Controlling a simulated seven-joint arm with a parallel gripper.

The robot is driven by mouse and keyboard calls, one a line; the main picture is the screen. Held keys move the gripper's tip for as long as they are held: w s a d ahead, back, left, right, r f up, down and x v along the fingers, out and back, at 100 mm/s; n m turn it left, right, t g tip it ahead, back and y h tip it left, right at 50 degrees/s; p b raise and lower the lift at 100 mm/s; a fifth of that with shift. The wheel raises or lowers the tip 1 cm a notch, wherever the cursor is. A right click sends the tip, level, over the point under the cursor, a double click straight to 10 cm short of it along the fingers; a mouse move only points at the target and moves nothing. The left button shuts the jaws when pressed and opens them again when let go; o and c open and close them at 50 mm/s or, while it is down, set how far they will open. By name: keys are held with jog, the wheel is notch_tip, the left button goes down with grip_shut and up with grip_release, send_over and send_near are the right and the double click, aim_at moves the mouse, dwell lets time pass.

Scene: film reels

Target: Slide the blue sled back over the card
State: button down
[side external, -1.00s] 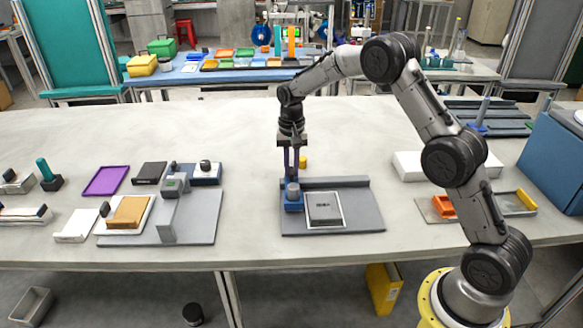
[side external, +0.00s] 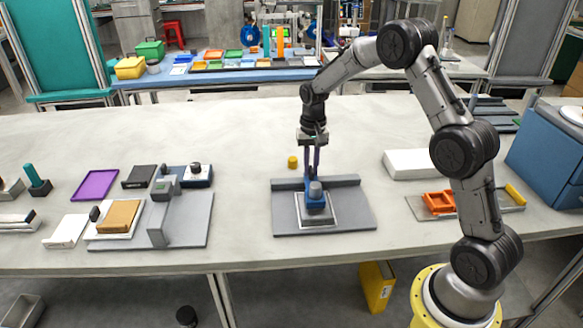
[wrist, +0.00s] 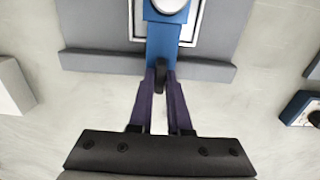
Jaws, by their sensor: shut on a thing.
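The blue sled (side external: 314,205), with a round grey knob on top, sits on the grey board (side external: 350,214). In the wrist view the purple fingers (wrist: 160,80) meet on this tab, behind the blue sled body (wrist: 164,38). The card's pale border (wrist: 197,25) shows beside the sled there.
A raised grey rail runs along the board's back edge. A small yellow cylinder (side external: 292,162) stands behind the board. A grey stamping stand (side external: 165,215) is to the left, and an orange tray (side external: 438,203) and white box (side external: 410,163) are to the right.

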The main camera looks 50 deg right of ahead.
jog(key=s+d, duration=0.7)
jog(key=shift+s+d, duration=0.15)
jog(key=shift+d, duration=0.05)
jog(key=c, duration=0.9)
grip_release()
jog(key=shift+o, duration=0.2)
jog(key=shift+r, duration=0.55)
notch_tip(320, 180, up, 13)
jog(key=shift+a, duration=0.1)
